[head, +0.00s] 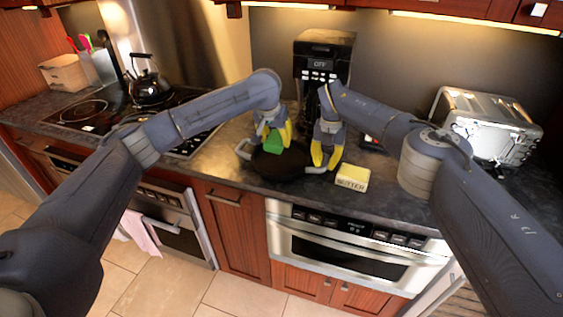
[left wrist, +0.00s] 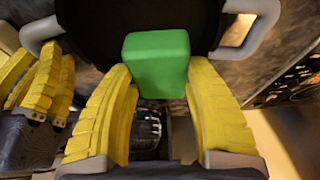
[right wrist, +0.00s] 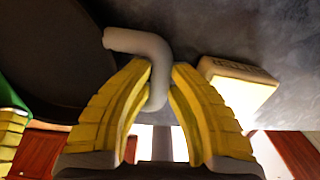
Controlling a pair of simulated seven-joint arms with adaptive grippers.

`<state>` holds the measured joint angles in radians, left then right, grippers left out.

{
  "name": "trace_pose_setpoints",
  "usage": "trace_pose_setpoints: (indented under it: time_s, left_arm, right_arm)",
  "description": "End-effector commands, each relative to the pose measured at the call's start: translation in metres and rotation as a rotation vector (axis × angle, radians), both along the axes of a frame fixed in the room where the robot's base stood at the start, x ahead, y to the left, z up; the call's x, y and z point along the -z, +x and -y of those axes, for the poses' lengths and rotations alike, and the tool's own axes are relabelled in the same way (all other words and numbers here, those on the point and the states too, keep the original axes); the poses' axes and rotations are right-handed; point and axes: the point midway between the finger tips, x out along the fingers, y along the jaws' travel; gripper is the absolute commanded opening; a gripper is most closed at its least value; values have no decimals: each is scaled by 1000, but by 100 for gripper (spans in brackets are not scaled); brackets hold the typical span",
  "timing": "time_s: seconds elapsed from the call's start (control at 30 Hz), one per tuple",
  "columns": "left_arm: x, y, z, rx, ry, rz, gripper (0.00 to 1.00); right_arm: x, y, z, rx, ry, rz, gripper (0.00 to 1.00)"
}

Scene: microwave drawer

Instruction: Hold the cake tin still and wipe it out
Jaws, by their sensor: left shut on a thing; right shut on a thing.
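The cake tin (head: 280,166) is a round dark pan with two grey loop handles, standing on the counter in the middle of the head view. My left gripper (head: 275,137) is shut on a green sponge (head: 272,142), held at or just over the tin; I cannot tell whether it touches the inside. The green sponge also shows between the yellow fingers in the left wrist view (left wrist: 157,60). My right gripper (head: 326,163) is shut on the tin's right handle, a bent grey bar (right wrist: 155,62) between its fingers. The left handle (head: 243,149) is free.
A butter box (head: 352,178) lies close to the right of my right gripper, near the counter edge. A coffee machine (head: 322,58) stands behind, a toaster (head: 487,122) at right. A kettle (head: 150,85) sits on the hob (head: 90,112) at left.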

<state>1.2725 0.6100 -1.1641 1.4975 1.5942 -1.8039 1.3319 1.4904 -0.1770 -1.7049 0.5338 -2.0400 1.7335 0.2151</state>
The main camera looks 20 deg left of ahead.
Motion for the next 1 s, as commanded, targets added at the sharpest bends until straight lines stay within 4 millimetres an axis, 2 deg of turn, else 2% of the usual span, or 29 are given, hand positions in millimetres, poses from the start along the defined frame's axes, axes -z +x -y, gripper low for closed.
trace_pose_setpoints:
  time_s: [0.6, 1.0]
  left_arm:
    - [0, 0, -61, 0, 1, -1, 5]
    - [0, 0, -68, 1, -1, 0, 5]
  right_arm:
    - [0, 0, 0, -1, 0, -1, 0]
    - [0, 0, 0, 0, 0, -1, 0]
